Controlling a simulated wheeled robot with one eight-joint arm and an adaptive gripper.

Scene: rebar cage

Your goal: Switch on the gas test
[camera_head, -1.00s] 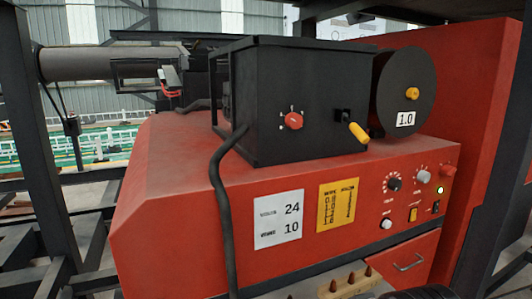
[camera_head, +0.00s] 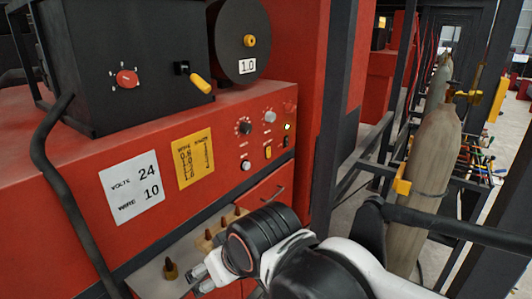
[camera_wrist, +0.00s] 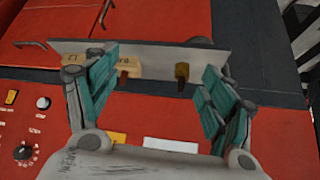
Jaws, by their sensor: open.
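The red machine's control panel shows in the head view with a black knob (camera_head: 244,127), a grey knob (camera_head: 269,117), a lit indicator (camera_head: 287,126), an orange rocker switch (camera_head: 268,152), a small black switch (camera_head: 285,141) and a white round button (camera_head: 246,165). Their labels are too small to read, so I cannot tell which is the gas test. My gripper (camera_head: 202,277) is below and left of these controls. In the wrist view my gripper (camera_wrist: 156,74) is open and empty, with the orange switch (camera_wrist: 11,97) and white button (camera_wrist: 43,102) to its left.
A grey shelf (camera_head: 150,281) with brown pointed pegs (camera_head: 169,270) sticks out below the panel. A drawer handle (camera_head: 274,194) is beside it. A black cable (camera_head: 60,175) hangs at left. A gas cylinder (camera_head: 428,170) and dark frame bars stand at right.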

